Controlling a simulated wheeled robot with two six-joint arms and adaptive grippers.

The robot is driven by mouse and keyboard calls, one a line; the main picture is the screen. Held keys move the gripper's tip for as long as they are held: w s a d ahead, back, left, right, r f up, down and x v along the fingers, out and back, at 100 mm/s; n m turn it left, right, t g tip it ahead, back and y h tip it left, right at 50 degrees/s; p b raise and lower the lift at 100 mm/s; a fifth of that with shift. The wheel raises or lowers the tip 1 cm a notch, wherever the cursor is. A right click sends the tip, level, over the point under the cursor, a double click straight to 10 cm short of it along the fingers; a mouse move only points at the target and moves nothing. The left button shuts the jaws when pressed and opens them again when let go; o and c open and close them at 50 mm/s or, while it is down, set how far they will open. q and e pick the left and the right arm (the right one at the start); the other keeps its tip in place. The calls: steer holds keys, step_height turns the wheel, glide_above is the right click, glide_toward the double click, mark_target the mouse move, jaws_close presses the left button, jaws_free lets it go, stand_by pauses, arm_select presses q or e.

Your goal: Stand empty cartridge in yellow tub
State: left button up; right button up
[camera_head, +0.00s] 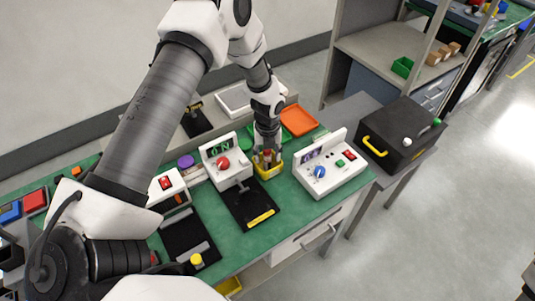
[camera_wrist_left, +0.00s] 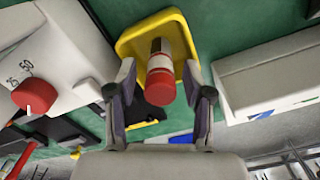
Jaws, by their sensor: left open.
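The yellow tub (camera_head: 269,173) stands on the green bench top between two white devices; it also shows in the left wrist view (camera_wrist_left: 133,42). A cartridge (camera_wrist_left: 160,84) with a red end, a white band and a dark metallic far part is in the tub, its red end toward the camera. It looks upright or slightly tilted; its contact with the tub floor is hidden. My left gripper (camera_head: 267,156) is over the tub, with its open fingers (camera_wrist_left: 160,88) on either side of the cartridge and a gap visible at each side. My right gripper is not in view.
A white device with a red knob (camera_head: 223,163) stands left of the tub, and one with a blue knob (camera_head: 320,172) stands right. An orange tray (camera_head: 298,121) lies behind. A black box with a yellow handle (camera_head: 403,138) is at the right.

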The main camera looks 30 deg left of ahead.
arm_select(q)
steer(key=shift+w+r+b, duration=0.1)
steer(key=shift+r+b, duration=0.3)
steer(key=shift+r, duration=0.1)
step_height(320, 180, up, 11)
steer(key=shift+r+b, duration=0.1)
steer(key=shift+b, duration=1.05)
